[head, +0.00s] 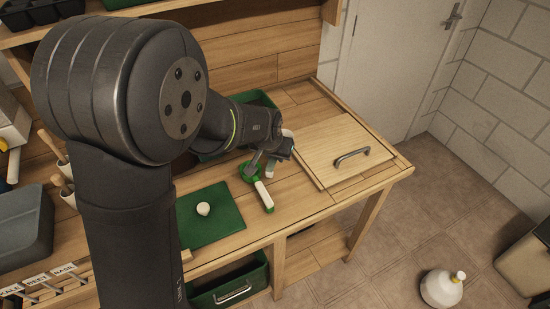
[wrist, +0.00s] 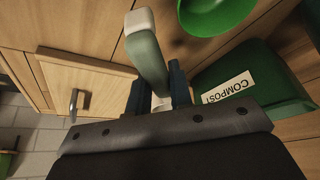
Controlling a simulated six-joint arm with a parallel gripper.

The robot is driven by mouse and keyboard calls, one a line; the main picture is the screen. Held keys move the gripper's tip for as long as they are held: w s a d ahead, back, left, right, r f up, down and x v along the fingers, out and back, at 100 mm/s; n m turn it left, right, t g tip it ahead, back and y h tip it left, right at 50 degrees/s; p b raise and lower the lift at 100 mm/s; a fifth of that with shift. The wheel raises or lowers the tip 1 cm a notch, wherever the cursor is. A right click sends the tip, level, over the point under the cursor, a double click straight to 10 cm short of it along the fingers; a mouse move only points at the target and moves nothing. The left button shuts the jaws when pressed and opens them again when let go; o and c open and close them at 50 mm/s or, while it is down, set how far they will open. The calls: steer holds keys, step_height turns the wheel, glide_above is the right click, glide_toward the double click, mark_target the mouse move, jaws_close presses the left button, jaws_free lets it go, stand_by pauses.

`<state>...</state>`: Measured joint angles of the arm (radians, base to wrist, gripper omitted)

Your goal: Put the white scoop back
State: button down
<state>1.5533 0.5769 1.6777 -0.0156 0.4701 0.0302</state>
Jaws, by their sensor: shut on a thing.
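The white scoop has a pale green handle with a white end; in the wrist view its handle (wrist: 149,58) stands between my jaws. In the head view my gripper (head: 272,152) is shut on it over the bench, and its handle (head: 271,170) shows below the jaws. A bit of white shows at the jaws in the wrist view; most of the scoop's bowl is hidden there. A green scoop (head: 265,196) with a white handle lies on the bench just beside it; its green bowl also shows in the wrist view (wrist: 215,14). I cannot tell the held scoop's height exactly.
A green bin labelled COMPOST (wrist: 245,112) stands close to my gripper. A wooden panel with a metal handle (head: 340,148) lies to the right. A green mat (head: 222,226) with a small white object (head: 203,208) is in front. Bare bench (head: 300,195) lies between.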

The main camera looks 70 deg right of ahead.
steer(key=shift+f, duration=0.75)
steer(key=shift+f, duration=0.45)
steer(key=c, duration=1.3)
jaws_free()
steer(key=v, duration=1.3)
steer(key=shift+d, duration=0.2)
